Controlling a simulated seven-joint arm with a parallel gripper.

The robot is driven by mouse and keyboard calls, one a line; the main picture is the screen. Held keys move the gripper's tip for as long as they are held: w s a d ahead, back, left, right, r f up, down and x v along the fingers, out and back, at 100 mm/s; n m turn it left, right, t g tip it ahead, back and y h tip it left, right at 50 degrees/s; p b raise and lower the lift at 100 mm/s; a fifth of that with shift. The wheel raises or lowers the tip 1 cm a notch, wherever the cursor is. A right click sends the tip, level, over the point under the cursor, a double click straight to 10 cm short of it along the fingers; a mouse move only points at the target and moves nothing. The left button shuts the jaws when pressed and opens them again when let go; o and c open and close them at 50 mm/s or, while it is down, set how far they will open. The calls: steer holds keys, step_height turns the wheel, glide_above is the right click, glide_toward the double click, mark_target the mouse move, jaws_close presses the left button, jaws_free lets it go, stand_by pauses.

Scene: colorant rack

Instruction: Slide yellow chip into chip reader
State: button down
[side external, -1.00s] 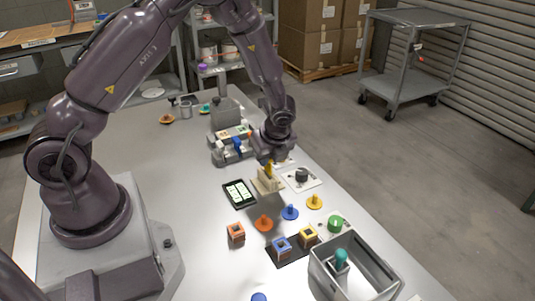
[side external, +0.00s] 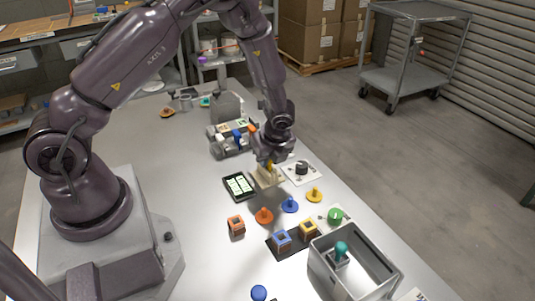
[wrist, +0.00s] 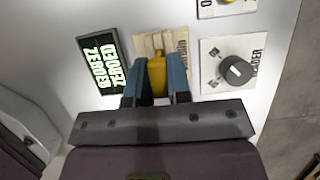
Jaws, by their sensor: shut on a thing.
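The yellow chip (wrist: 157,75) is between the two fingers of my gripper (wrist: 156,84), which is shut on it. In the wrist view the chip stands over a cream block with printed lettering, which appears to be the chip reader (wrist: 147,46). In the side view my gripper (side external: 268,162) is low over the cream reader (side external: 266,177), and only a little yellow (side external: 269,166) shows. The fingers hide the chip's lower end, so I cannot tell how far it is inside the reader.
A black display with lit green panels (side external: 239,186) lies left of the reader; its text reads "ZEROED" in the wrist view. A dark knob on a white plate (wrist: 235,70) is to the right. Several coloured pegs, including a blue one (side external: 290,204), and a grey bin (side external: 318,250) stand nearer the camera.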

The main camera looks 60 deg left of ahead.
steer(key=shift+f, duration=0.3)
steer(key=shift+r, duration=0.15)
steer(key=shift+r, duration=1.4)
steer(key=shift+f, duration=1.55)
steer(key=shift+r, duration=0.2)
steer(key=shift+r, duration=1.35)
steer(key=shift+f, duration=1.55)
steer(key=shift+r, duration=0.2)
steer(key=shift+r, duration=1.35)
